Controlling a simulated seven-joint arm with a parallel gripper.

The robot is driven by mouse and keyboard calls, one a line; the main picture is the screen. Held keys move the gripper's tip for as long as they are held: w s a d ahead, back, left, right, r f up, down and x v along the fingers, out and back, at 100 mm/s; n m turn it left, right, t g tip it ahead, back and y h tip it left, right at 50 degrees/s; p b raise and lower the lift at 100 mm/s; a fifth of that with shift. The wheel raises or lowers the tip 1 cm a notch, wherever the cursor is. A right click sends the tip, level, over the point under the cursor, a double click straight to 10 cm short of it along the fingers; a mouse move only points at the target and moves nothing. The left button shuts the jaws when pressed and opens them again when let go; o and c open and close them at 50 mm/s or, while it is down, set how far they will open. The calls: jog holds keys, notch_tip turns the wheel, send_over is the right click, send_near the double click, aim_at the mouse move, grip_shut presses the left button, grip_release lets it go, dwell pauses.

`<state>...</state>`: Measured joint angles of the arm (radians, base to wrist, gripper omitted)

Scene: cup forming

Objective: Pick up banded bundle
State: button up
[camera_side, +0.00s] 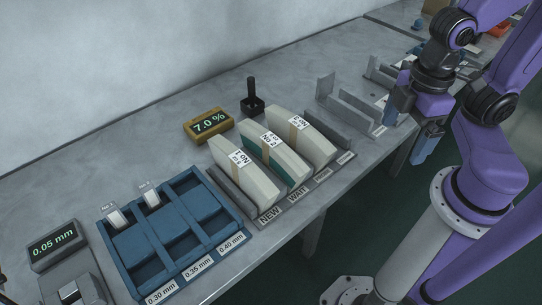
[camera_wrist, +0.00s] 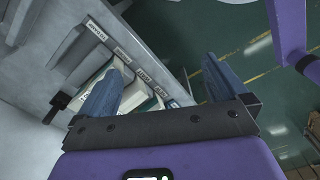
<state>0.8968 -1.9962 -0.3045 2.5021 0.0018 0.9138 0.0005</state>
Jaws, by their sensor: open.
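Three pale banded bundles stand side by side in a grey rack (camera_side: 258,217). The left bundle (camera_side: 243,173) has a label that seems to read No.1. The middle bundle (camera_side: 274,155) has a green edge, and the right bundle (camera_side: 302,137) stands beside it; both have a tan band and a white label. My gripper (camera_side: 412,122) is open and empty, to the right of the bundles and apart from them. In the wrist view, my gripper (camera_wrist: 163,66) has its blue fingers spread, and the left finger partly hides the bundles.
Empty grey slots (camera_side: 346,110) lie right of the bundles. A blue compartment tray (camera_side: 170,229) with thickness labels is at the left. A yellow display (camera_side: 208,124) reading 7.0 % and a black-handled tool (camera_side: 252,98) stand behind the rack. A gauge reading .05 mm (camera_side: 54,245) is far left.

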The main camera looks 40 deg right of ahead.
jog(key=c, duration=0.5)
jog(key=shift+c, duration=0.2)
jog(key=m, duration=1.3)
send_over(271, 140)
jog(key=f, duration=1.1)
jog(key=shift+d+f, duration=0.2)
jog(key=shift+d, duration=0.1)
jog(key=shift+a+f, duration=0.15)
jog(key=shift+f, duration=1.2)
jog(key=shift+a+f, duration=0.1)
jog(key=shift+f, duration=1.2)
